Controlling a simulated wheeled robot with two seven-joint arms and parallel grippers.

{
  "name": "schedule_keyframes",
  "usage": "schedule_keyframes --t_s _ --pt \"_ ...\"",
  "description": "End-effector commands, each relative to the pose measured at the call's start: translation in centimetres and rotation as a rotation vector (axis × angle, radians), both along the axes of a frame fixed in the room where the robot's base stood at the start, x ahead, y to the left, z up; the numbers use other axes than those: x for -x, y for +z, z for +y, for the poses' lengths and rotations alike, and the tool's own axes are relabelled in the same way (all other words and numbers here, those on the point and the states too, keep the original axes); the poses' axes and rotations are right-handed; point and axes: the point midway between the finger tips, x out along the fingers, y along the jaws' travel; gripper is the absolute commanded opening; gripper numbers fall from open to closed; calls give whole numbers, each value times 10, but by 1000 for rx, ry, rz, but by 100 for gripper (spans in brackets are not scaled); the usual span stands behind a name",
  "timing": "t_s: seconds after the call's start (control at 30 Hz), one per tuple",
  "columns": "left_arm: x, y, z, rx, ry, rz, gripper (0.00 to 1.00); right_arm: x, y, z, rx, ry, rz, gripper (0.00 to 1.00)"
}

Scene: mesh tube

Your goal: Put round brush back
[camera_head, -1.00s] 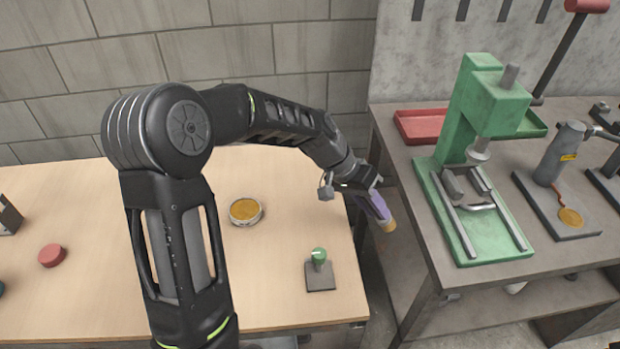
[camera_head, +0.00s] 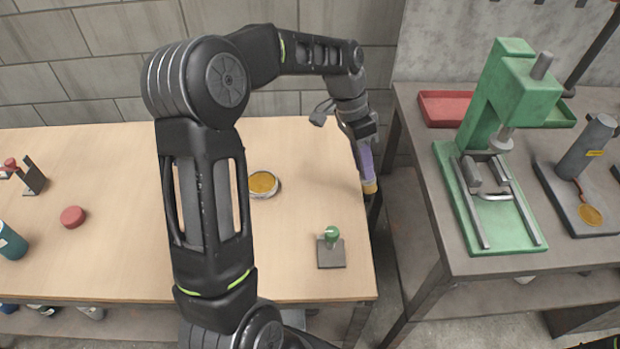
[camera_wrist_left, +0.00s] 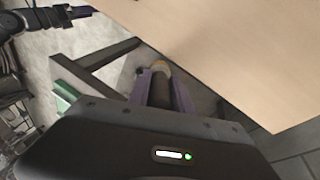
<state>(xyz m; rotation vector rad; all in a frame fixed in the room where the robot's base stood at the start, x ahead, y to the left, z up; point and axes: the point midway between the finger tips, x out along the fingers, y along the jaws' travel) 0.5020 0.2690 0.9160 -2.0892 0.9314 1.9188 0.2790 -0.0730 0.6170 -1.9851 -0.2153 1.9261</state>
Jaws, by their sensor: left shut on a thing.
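My left gripper (camera_head: 365,160) has purple fingers and is shut on the round brush (camera_head: 369,187), whose tan end points down. The brush is at the right edge of the wooden table, near the gap before the grey bench. In the left wrist view, the brush's tan end (camera_wrist_left: 160,66) and dark body show between the purple fingers (camera_wrist_left: 160,88), close to the table edge. The gripper hides part of the brush. What looks like my right gripper (camera_wrist_left: 77,22) shows at the upper left of that view, too partial to judge its jaws.
The wooden table (camera_head: 310,145) holds a round sieve (camera_head: 263,184), a green-knobbed piece on a dark base (camera_head: 331,245), a red disc (camera_head: 72,217) and a teal bottle (camera_head: 11,242). The grey bench (camera_head: 412,115) carries a green press (camera_head: 500,110) and a red tray (camera_head: 450,108).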

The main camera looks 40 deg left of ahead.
Motion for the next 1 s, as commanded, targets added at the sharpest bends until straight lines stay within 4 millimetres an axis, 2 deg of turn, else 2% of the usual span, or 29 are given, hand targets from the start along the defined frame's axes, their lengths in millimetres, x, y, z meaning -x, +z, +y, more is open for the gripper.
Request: schedule_keyframes --t_s 0.03,0.2,0.33,0.43,0.77,0.87,1.0 --pt "6 16 21 -62 -104 -8 0 0 9 0 0 0 1 75" --pt "31 48 86 -243 -414 -62 0 1 20 0 1 0 2 75" --pt "42 62 113 -310 -529 -99 0 1 22 0 1 0 3 75" --pt "44 65 120 -326 -561 -110 0 1 22 0 1 0 3 75" --pt "44 61 120 -325 -562 -110 0 1 22 0 1 0 3 75" --pt "44 50 120 -324 -562 -109 0 1 24 0 1 0 3 75" --pt "45 25 120 -323 -563 -108 0 1 27 0 2 0 5 75"
